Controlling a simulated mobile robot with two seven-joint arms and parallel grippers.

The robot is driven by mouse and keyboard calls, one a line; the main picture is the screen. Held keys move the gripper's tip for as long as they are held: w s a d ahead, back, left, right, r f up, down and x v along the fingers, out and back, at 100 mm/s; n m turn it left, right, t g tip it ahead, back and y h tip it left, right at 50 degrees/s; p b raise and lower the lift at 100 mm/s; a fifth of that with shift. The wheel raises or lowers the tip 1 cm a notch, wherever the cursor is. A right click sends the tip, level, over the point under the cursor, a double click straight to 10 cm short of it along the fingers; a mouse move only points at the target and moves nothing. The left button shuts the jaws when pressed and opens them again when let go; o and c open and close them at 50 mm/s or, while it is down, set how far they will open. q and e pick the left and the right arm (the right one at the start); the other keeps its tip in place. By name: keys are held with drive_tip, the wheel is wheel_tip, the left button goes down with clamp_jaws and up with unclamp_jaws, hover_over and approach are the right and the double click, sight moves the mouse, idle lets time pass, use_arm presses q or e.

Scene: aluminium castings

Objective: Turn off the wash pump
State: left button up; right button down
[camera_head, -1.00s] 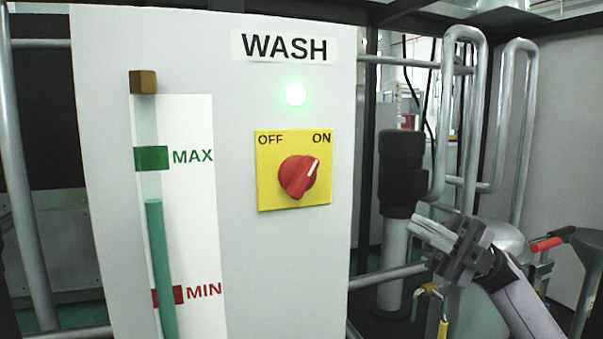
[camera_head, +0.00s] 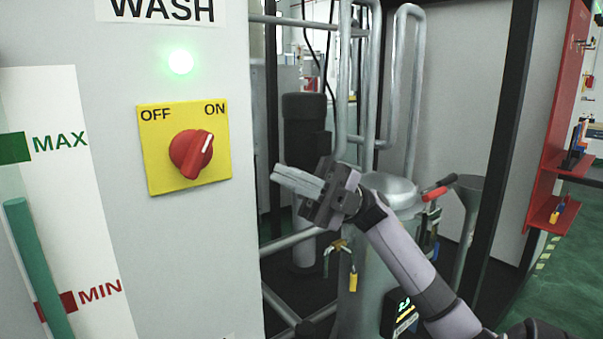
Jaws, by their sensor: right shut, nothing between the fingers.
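The wash pump switch is a red rotary knob (camera_head: 190,154) on a yellow plate (camera_head: 158,178) marked OFF and ON. Its white pointer line is turned to the upper right, towards ON. A green lamp (camera_head: 180,62) glows above it, under the WASH label (camera_head: 165,8). My right gripper (camera_head: 284,177) is shut and empty, to the right of the knob and clear of the panel's right edge in the picture. It does not touch the knob. My left gripper is not in view.
The white panel (camera_head: 235,260) carries a level gauge with a green tube (camera_head: 35,265) and MAX and MIN marks at left. Behind my right arm are grey pipes (camera_head: 402,90), a dark cylinder (camera_head: 305,125) and a metal tank (camera_head: 362,270). A red rack (camera_head: 556,120) stands far right.

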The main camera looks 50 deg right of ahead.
sight(212, 145)
drive_tip(key=p+x, duration=0.2)
drive_tip(key=x, duration=0.6)
drive_tip(key=shift+r+p, duration=0.15)
drive_tip(key=shift+p, duration=0.15)
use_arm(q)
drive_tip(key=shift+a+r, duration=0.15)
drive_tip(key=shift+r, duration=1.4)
use_arm(e)
drive_tip(key=shift+w+a+r, duration=0.1)
drive_tip(key=shift+a, duration=0.3)
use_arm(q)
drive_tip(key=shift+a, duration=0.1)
use_arm(e)
drive_tip(key=shift+d, duration=0.1)
